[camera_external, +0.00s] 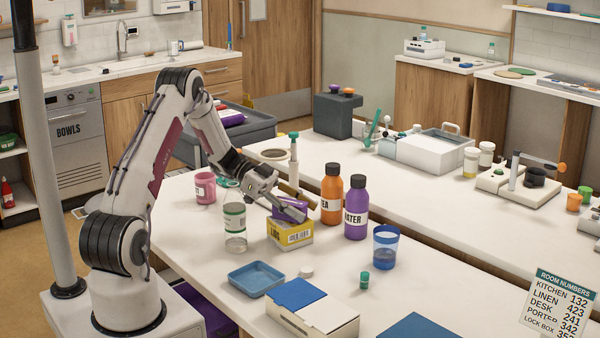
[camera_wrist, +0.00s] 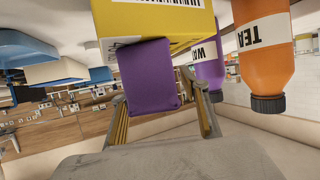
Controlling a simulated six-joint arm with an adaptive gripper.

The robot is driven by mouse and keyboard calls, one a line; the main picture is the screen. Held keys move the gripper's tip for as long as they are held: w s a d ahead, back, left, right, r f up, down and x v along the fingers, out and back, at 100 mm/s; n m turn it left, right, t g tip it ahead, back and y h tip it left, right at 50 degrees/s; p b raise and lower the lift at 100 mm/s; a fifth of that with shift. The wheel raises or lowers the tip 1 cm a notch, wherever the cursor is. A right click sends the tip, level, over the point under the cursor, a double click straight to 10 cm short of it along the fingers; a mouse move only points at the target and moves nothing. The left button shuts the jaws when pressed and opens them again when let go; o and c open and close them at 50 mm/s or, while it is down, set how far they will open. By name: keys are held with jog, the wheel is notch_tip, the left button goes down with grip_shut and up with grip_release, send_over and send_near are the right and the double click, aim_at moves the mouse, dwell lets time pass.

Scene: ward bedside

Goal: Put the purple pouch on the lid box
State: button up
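The purple pouch (camera_wrist: 148,76) is between the two fingers of my gripper (camera_wrist: 160,112) in the wrist view. Its left edge overlaps the left finger, and a narrow gap shows beside the right finger. I cannot tell whether the fingers press on it. In the external view the pouch (camera_external: 291,210) is at the top of the yellow box (camera_external: 289,235), partly hidden by my gripper (camera_external: 283,206). The yellow box (camera_wrist: 150,18) has a white label and stands on the table; its lettering is too small to read surely. Whether the pouch's full weight rests on it is unclear.
An orange TEA bottle (camera_external: 331,196) and a purple WATER bottle (camera_external: 356,212) stand close right of the box. A clear bottle (camera_external: 235,225) stands close left.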

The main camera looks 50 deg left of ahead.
jog(key=shift+r, duration=0.15)
jog(key=v, duration=1.2)
dwell(0.9)
